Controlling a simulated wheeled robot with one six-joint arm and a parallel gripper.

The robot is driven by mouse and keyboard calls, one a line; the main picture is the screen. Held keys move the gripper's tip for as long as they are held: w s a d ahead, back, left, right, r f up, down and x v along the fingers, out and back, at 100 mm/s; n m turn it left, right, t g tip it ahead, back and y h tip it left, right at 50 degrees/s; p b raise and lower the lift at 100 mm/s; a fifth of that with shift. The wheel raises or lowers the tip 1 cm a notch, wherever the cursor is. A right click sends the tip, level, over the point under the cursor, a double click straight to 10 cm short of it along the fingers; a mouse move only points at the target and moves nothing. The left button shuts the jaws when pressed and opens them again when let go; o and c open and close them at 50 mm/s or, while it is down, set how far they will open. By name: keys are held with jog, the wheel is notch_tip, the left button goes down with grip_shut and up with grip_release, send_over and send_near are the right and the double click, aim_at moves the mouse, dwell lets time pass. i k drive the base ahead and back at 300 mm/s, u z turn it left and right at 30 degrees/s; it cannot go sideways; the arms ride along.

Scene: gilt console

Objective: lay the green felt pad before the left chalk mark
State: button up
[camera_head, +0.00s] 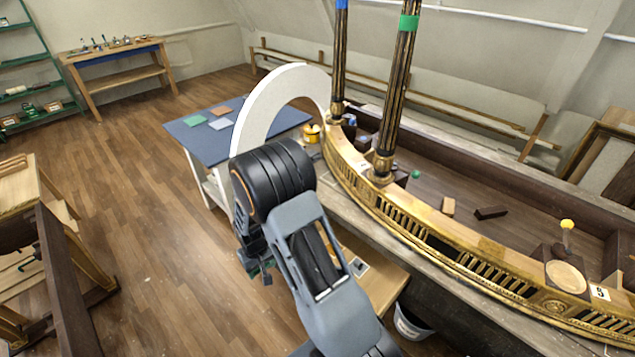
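The green felt pad (195,120) looks to be the small flat greenish piece at the left on the blue-topped table (178,132). A brown pad (221,111) and a pale bluish pad (220,124) lie near it. My gripper (257,268) hangs low in front of the table, mostly hidden behind my arm's dark wrist, well apart from the pads. Its fingers are not clear enough to read. I cannot make out the left chalk mark in this view.
A white arch (262,98) stands on the blue table's right side, near a yellow tub (312,133). The curved gilt console (432,222) with dark columns (396,90) fills the right. A bucket (410,322) stands below it.

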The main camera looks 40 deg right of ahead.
aim_at(323, 185)
jog(key=u, duration=0.45)
jog(key=i, duration=1.65)
jog(key=z, duration=2.4)
